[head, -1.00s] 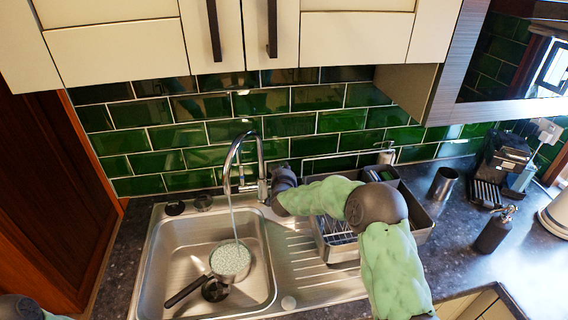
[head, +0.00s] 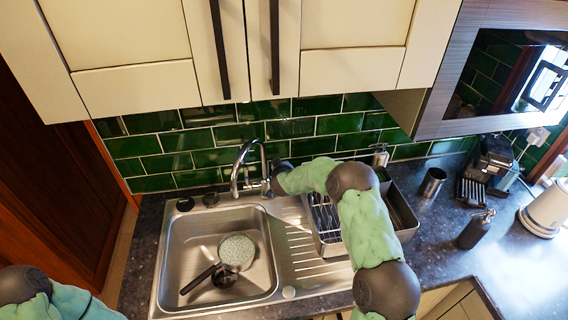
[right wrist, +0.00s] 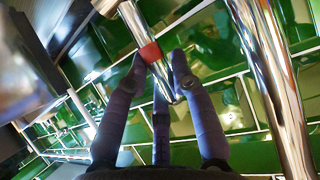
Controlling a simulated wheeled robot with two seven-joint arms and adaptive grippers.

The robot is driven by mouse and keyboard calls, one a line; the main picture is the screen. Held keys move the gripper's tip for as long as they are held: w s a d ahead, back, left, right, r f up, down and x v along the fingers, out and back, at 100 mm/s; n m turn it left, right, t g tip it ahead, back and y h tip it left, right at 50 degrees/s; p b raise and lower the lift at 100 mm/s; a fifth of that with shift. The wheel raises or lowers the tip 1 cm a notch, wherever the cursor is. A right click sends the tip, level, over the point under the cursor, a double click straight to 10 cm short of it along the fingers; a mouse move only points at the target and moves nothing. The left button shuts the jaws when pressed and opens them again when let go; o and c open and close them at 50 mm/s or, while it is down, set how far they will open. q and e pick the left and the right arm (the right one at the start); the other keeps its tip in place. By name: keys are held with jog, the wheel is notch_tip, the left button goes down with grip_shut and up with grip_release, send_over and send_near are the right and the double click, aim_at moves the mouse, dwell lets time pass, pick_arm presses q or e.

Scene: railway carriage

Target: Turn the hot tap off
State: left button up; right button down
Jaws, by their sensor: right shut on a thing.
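The chrome tap (head: 239,166) with its arched spout stands behind the sink. No water stream shows under the spout now. In the right wrist view a chrome lever with a red band (right wrist: 151,52) runs between my fingers. My right gripper (right wrist: 160,62) is shut on this lever near its end. In the head view my right gripper reaches the tap's right side, its fingers largely hidden by my own wrist. My left arm shows only at the bottom left corner; its gripper is out of view.
A saucepan (head: 237,252) with a dark handle sits in the steel sink (head: 178,240). A dish rack (head: 322,222) stands right of the drainer, under my right arm. A soap dispenser (head: 380,156), metal cup (head: 433,182) and black bottle (head: 475,231) stand farther right. Cupboards hang above.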

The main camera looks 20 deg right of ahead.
jog(key=shift+w+r, duration=0.1)
jog(key=shift+p, duration=0.3)
jog(key=c, duration=1)
grip_release()
jog(key=v, duration=1.1)
jog(key=shift+s+a+r, duration=0.15)
jog(key=shift+s+r, duration=0.1)
jog(key=shift+s, duration=0.05)
jog(key=shift+r, duration=0.1)
